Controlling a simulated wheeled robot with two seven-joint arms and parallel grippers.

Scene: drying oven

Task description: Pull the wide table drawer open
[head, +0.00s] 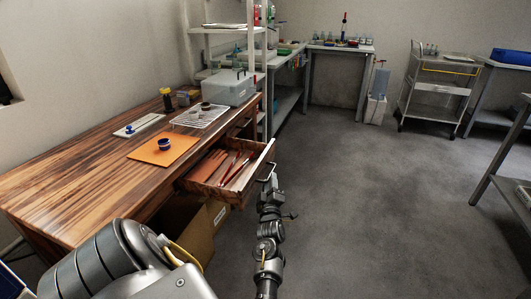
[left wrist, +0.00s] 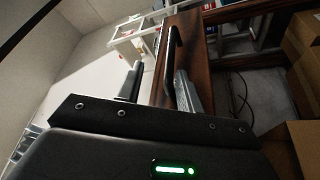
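The wide table drawer (head: 243,190) stands pulled out from the brown wooden table (head: 70,185) in the head view. Reddish folders and red pencil-like items lie inside it. Its dark bar handle (head: 266,172) is on the front panel; the handle also shows in the left wrist view (left wrist: 174,45). My left gripper (head: 270,183) is at the handle, in front of the drawer. In the left wrist view its two fingers (left wrist: 158,88) are well apart, with the handle's near end between them, close to the right finger. Contact is not clear. My right gripper is not in view.
On the tabletop are an orange mat (head: 150,155) with a small blue cup (head: 164,144), a white rack (head: 190,120) and a grey box (head: 228,88). A cardboard box (head: 217,212) stands under the drawer. The grey floor (head: 350,210) to the right is clear.

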